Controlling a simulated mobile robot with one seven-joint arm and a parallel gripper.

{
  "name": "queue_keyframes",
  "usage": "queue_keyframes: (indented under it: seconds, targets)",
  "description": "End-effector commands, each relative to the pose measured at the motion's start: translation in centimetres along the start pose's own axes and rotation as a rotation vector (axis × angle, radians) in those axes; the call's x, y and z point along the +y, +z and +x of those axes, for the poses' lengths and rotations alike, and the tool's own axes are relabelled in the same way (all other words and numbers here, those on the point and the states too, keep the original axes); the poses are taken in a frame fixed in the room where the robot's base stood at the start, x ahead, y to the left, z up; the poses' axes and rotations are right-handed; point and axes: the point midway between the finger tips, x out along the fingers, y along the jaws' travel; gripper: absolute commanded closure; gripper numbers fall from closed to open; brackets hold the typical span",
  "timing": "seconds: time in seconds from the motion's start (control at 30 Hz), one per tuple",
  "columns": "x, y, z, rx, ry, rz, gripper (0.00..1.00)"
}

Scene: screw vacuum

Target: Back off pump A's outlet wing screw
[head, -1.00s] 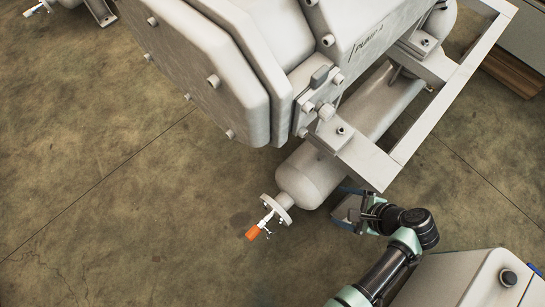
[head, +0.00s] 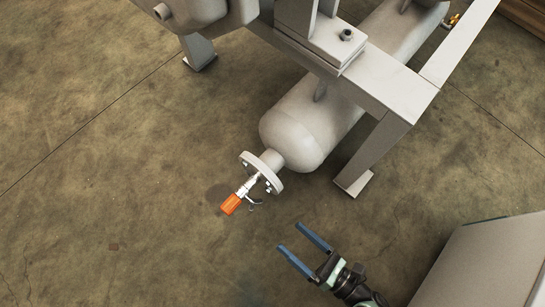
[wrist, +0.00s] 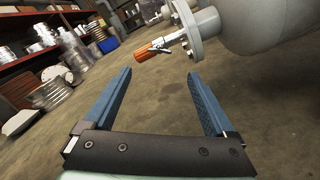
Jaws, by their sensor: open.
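The outlet fitting of the pump is a flange (head: 262,172) on the end of a grey cylindrical vessel (head: 305,135). A small silver valve (head: 246,188) with an orange end (head: 231,204) sticks out of it. A thin silver lever or wing (head: 256,206) shows beside the valve; which part is the wing screw I cannot tell. In the wrist view the orange end (wrist: 143,55) is ahead, beyond the fingertips. My gripper (head: 296,238) is open and empty, below and right of the valve, apart from it. Its two blue fingers also show in the wrist view (wrist: 158,80).
A grey frame leg (head: 378,150) with a foot stands right of the vessel. A large grey box surface (head: 485,265) is at lower right. The concrete floor (head: 120,240) is clear on the left. Shelves with metal parts (wrist: 55,50) stand far off in the wrist view.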

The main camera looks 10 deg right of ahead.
Motion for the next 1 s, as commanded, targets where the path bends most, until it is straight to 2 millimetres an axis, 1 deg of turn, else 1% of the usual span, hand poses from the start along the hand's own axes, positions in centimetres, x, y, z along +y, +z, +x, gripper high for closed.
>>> queue_keyframes:
  seconds: [0.17, 0.5, 0.7, 0.83, 1.0]
  targets:
    - [0.2, 0.0, 1.7, 0.000, 0.005, 0.003, 0.10]
    - [0.2, -0.1, 7.5, 0.001, 0.005, 0.000, 0.10]
    - [0.1, -0.2, 10.6, -0.001, 0.004, 0.002, 0.10]
    - [0.0, -0.1, 11.9, 0.000, 0.002, 0.000, 0.10]
    - [0.1, 0.0, 12.8, -0.001, 0.001, 0.001, 0.10]
